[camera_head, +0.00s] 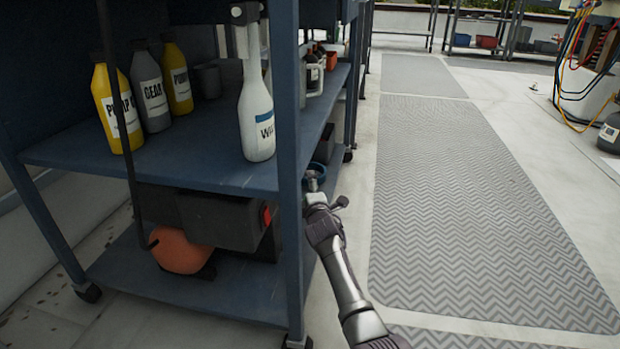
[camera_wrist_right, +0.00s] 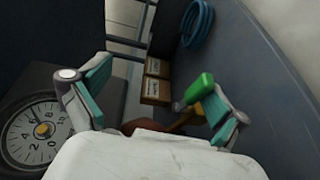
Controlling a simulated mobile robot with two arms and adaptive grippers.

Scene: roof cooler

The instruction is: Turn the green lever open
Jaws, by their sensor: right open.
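The green lever (camera_wrist_right: 199,89) shows in the right wrist view, on a brass-coloured fitting (camera_wrist_right: 187,120) that is partly hidden behind my gripper. My right gripper (camera_wrist_right: 156,92) is open, with its teal-padded fingers wide apart. The lever lies close to the inner side of the right-hand finger; I cannot tell whether they touch. Nothing is held between the fingers. In the head view my right gripper (camera_head: 320,200) is at the side of the blue shelf rack, near the lower shelf. The lever cannot be made out in that view. My left gripper is not in view.
A round gauge (camera_wrist_right: 35,132) is left of the gripper. A blue coiled hose (camera_wrist_right: 197,22) and cardboard boxes (camera_wrist_right: 157,80) lie beyond. The rack's post (camera_head: 286,150) stands close to my arm. Bottles, including a white one (camera_head: 256,115), stand on the upper shelf. Matted floor (camera_head: 470,200) is clear.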

